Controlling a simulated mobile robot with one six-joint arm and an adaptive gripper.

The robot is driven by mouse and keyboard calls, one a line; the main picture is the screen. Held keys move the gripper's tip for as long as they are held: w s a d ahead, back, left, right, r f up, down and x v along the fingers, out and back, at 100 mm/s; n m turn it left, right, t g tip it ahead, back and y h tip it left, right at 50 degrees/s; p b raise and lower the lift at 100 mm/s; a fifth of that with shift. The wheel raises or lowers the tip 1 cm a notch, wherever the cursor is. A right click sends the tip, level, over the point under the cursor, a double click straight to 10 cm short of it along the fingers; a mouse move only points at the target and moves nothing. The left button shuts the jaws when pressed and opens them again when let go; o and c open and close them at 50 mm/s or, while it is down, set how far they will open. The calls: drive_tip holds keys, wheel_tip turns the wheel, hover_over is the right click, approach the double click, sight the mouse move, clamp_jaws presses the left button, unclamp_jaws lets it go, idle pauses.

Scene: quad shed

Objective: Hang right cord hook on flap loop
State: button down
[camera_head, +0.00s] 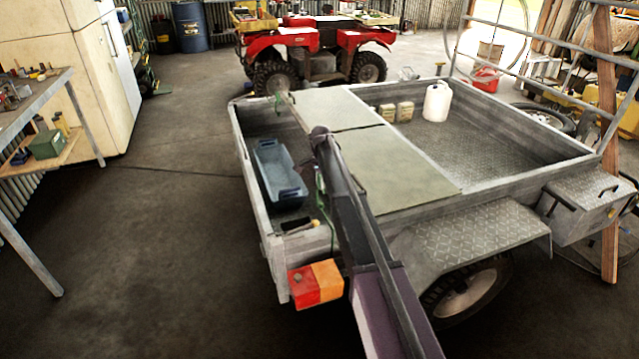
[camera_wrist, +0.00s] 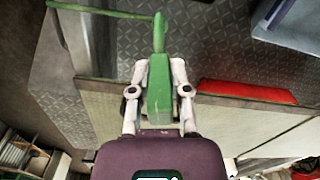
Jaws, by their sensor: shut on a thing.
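In the wrist view my gripper (camera_wrist: 158,72) is shut on a green cord hook (camera_wrist: 158,95), one finger on each side. A thin green arm or cord runs from its top to the upper left. In the head view the green flap panels (camera_head: 400,172) lie across the trailer. My arm hides the gripper there. A green cord (camera_head: 319,185) shows beside my arm.
A red and orange tail lamp (camera_head: 316,284) sits on the near corner. A white jug (camera_head: 437,102) and tan containers (camera_head: 395,111) stand beyond the panels. The floor left is clear.

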drive_tip(key=shift+w+d+f+b, duration=0.35)
drive_tip(key=shift+w+d, duration=0.25)
drive_tip(key=shift+d, duration=0.5)
drive_tip(key=shift+w+d+f+b, duration=0.35)
drive_tip(key=shift+w+d, duration=0.2)
drive_tip(key=shift+d, duration=0.5)
drive_tip(key=shift+w+d+f+b, duration=0.25)
drive_tip(key=shift+w+d+f, duration=0.25)
drive_tip(key=shift+d, duration=0.6)
drive_tip(key=shift+w+r, duration=0.1)
drive_tip(key=shift+f+b, duration=2)
idle(0.4)
unclamp_jaws()
idle(0.4)
drive_tip(key=shift+r, duration=0.2)
drive_tip(key=shift+r+p, duration=4.35)
drive_tip(key=shift+p, duration=0.2)
